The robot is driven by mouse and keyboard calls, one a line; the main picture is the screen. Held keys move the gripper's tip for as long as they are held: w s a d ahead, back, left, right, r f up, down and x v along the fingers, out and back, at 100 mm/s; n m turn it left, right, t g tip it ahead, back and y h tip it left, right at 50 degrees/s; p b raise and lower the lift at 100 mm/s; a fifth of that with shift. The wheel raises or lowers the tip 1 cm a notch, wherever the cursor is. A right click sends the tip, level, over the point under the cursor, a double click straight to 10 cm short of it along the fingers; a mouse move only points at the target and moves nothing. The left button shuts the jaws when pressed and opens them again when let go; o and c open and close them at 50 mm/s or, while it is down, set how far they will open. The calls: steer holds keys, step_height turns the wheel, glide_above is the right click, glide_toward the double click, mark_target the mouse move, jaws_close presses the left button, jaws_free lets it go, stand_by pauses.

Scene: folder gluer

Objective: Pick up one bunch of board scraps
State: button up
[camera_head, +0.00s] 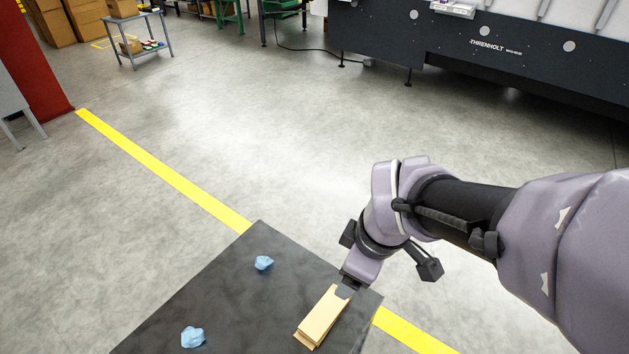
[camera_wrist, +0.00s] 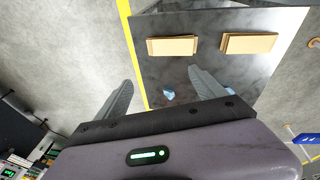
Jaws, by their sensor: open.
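Two tan bunches of board scraps lie flat on a dark tabletop in the wrist view, one at left (camera_wrist: 172,46) and one at right (camera_wrist: 249,43). In the head view one bunch (camera_head: 320,319) shows near the right end of the dark tabletop (camera_head: 240,290); the other is out of that picture. My gripper (camera_wrist: 161,80) is open and empty, its two grey fingers apart. In the wrist view both bunches lie beyond the fingertips, with no contact visible. In the head view my gripper (camera_head: 349,286) overlaps the upper end of the near bunch.
Two pale blue crumpled pieces (camera_head: 264,263) (camera_head: 193,337) lie on the same tabletop. A yellow floor line (camera_head: 170,175) runs past the table. A dark machine (camera_head: 480,55) stands at the back right and a small cart (camera_head: 139,43) at the back left. The floor between is clear.

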steer(key=w+a+f+n+g+p, duration=0.1)
steer(key=w+n+p, duration=0.15)
steer(key=n, duration=0.35)
steer(key=n+g+h, duration=0.1)
steer(key=n+g, duration=0.1)
steer(key=n, duration=0.8)
glide_above(325, 311)
steer(key=d, duration=0.1)
step_height(325, 311, down, 18)
steer(key=shift+w+f, duration=0.1)
steer(key=shift+f, duration=0.15)
steer(key=f+b, duration=0.1)
steer(key=f, duration=0.1)
steer(key=a+f+b, duration=0.1)
steer(key=f+b, duration=0.1)
steer(key=f, duration=0.1)
steer(key=shift+f, duration=0.25)
steer(key=shift+r, duration=0.2)
steer(key=shift+c, duration=0.7)
steer(key=c, duration=1.3)
